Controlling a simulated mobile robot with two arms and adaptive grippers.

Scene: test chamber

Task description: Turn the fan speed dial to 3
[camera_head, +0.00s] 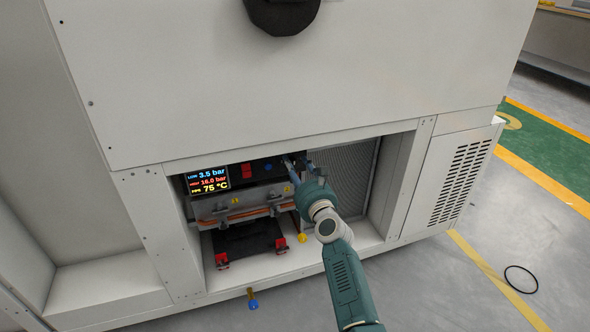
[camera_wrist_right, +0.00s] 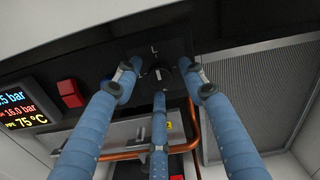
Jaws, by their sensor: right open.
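The fan speed dial is a small dark round knob with a pale mark (camera_wrist_right: 160,76) on a black panel in the right wrist view. A pale printed mark sits above it; its numbers are too small to read. My right gripper (camera_wrist_right: 163,74) has blue fingers spread around the dial, two at the sides and one below. The fingers look apart from it, though contact is hard to tell. In the head view the right gripper (camera_head: 297,162) reaches into the cabinet opening and hides the dial. My left gripper is not in view.
A display (camera_head: 207,180) reads 3.5 bar, 16.0 bar and 75 °C. A red square button (camera_wrist_right: 70,93) sits beside it. Copper pipes (camera_wrist_right: 125,155) run below the panel. A grille (camera_wrist_right: 262,95) stands at the right. The opening's frame (camera_head: 290,147) surrounds my arm.

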